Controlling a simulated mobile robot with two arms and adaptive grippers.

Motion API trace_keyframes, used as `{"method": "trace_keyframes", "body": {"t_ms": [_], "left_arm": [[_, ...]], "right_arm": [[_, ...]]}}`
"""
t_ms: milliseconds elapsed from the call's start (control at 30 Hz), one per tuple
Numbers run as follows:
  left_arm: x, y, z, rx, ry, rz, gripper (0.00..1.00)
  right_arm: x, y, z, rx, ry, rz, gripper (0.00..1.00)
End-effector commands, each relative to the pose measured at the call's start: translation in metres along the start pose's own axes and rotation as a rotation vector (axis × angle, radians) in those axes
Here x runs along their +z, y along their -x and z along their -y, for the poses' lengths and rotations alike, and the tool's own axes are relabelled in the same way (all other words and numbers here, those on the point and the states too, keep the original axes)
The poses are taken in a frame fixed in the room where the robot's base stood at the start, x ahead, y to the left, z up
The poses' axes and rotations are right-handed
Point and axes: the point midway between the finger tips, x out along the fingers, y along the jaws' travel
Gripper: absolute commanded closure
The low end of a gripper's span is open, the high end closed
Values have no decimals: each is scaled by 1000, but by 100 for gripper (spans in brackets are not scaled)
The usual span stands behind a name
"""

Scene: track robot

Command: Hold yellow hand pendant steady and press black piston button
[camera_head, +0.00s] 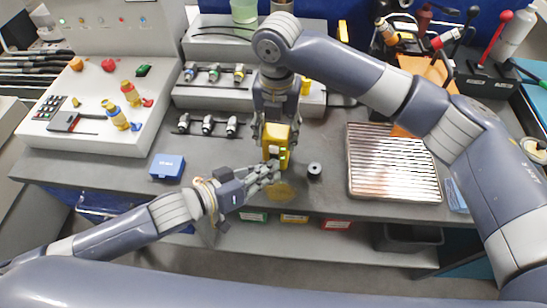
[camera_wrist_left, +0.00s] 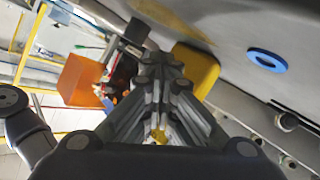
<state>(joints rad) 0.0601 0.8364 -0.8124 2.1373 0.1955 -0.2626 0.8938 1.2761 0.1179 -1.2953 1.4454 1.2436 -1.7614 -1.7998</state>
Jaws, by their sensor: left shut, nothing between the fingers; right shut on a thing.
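The yellow hand pendant (camera_head: 275,138) is held upright over the middle of the grey bench, its lower front showing small dark and coloured parts. My right gripper (camera_head: 275,122) comes from above and is shut on its upper part. My left gripper (camera_head: 270,173) is shut and empty, its fingertips just below the pendant's lower end; I cannot tell whether they touch. In the left wrist view, the fingers (camera_wrist_left: 162,65) lie beside a yellow body (camera_wrist_left: 196,68), likely the pendant. I cannot clearly make out the black piston button on the pendant.
A ribbed metal plate (camera_head: 392,163) lies at right and a blue box (camera_head: 167,166) at left on the bench (camera_head: 110,170). Control consoles (camera_head: 90,95) and rows of connectors stand behind. Coloured bins (camera_head: 335,224) sit below the front edge. A blue ring (camera_wrist_left: 266,60) shows in the left wrist view.

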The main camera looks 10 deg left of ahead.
Motion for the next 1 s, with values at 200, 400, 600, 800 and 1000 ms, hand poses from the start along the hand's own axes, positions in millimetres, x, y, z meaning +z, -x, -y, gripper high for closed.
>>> {"method": "trace_keyframes", "body": {"t_ms": [200,400,600,800,1000], "left_arm": [[0,1,0,0,0,-1,100],[5,7,-5,0,1,0,100],[8,12,-9,0,-1,0,100],[8,12,-9,0,-1,-1,100],[14,19,-14,0,1,1,100]], "right_arm": [[-1,0,0,1,2,-2,87],[-1,0,0,1,2,-2,87],[-1,0,0,1,1,-1,87],[0,0,0,1,1,-1,87],[0,0,0,1,1,0,87]]}}
